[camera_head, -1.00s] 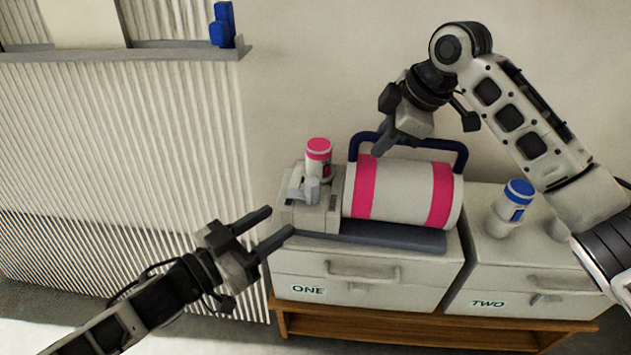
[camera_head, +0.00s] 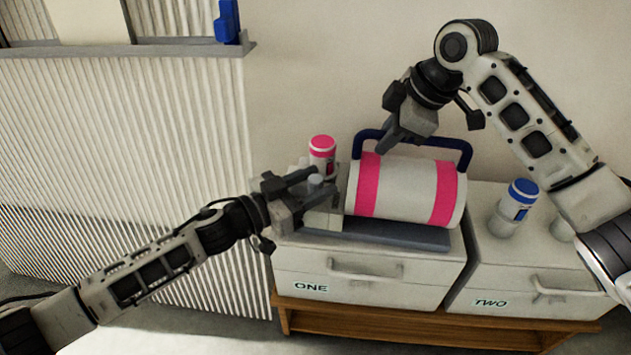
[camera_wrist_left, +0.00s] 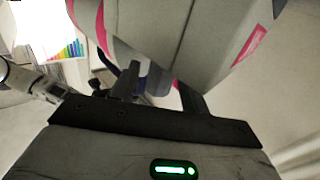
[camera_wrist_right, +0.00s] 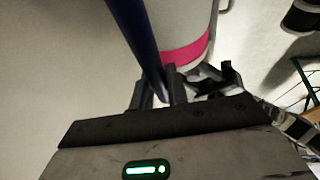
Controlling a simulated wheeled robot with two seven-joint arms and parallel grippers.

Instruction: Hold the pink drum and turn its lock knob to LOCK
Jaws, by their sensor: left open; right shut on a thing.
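The white drum with pink bands (camera_head: 405,192) lies on its side in a grey cradle on the cabinet marked ONE. Its dark blue handle (camera_head: 462,146) arches over the top. My right gripper (camera_head: 385,148) is shut on the left part of the handle; the blue bar also shows between its fingers in the right wrist view (camera_wrist_right: 138,40). The light grey lock knob (camera_head: 315,181) sits on the block at the drum's left end. My left gripper (camera_head: 325,183) is open, its fingers around or beside the knob; contact cannot be told. The knob's lock marking is not readable.
A pink-capped jar (camera_head: 322,152) stands just behind the knob, close to my left fingers. A blue-capped jar (camera_head: 517,205) stands on cabinet TWO (camera_head: 540,275) at the right. A wall shelf edge (camera_head: 130,50) is at upper left.

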